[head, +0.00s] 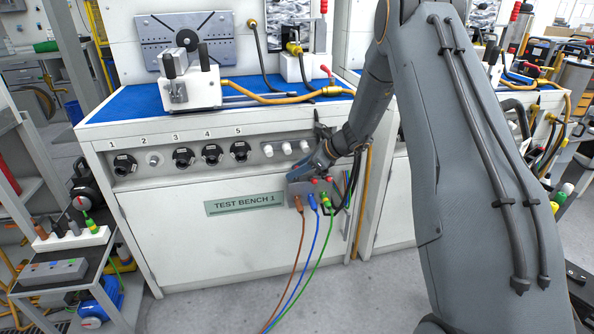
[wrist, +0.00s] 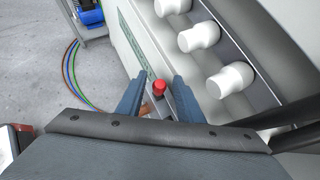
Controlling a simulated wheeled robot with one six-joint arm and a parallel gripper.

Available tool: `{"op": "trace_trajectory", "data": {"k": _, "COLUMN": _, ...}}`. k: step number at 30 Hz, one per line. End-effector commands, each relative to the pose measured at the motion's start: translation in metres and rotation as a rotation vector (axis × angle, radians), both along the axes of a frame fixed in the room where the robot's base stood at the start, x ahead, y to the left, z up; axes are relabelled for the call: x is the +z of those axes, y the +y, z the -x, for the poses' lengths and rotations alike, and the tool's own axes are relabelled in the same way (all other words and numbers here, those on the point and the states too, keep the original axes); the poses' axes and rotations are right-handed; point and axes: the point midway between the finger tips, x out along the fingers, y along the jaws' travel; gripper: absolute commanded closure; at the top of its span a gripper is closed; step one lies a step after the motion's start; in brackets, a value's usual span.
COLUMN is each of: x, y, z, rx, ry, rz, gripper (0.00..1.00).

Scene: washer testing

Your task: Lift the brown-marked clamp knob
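A red clamp knob (wrist: 159,86) stands between my gripper's fingers in the wrist view, with a brown part (wrist: 147,108) just below it. My gripper (wrist: 157,80) is open, with a gap on each side of the knob. In the head view my gripper (head: 304,173) is at the top of a small grey box (head: 296,186) on the bench front. Two red knobs (head: 315,181) show there; the one above the brown plug (head: 298,202) seems hidden by my gripper. Blue (head: 312,202) and green (head: 326,202) plugs sit beside the brown one.
White rounded fittings (wrist: 201,37) line the panel close to the right finger. Brown, blue and green cables hang from the box to the floor. Test Bench 1 (head: 180,255) has black dials (head: 183,157) on its front. A cart (head: 70,270) stands at the left.

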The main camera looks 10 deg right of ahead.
Motion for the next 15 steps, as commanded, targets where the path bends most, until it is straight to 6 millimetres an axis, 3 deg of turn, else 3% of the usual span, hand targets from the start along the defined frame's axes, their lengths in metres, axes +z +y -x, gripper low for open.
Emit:
{"op": "trace_trajectory", "data": {"k": 5, "x": 0.004, "y": -0.004, "z": 0.002, "rx": -0.001, "ry": 0.0, "rz": 0.0, "gripper": 0.67}}
{"op": "trace_trajectory", "data": {"k": 15, "x": 0.039, "y": -0.035, "z": 0.025, "rx": -0.001, "ry": -0.001, "rz": 0.001, "gripper": 0.67}}
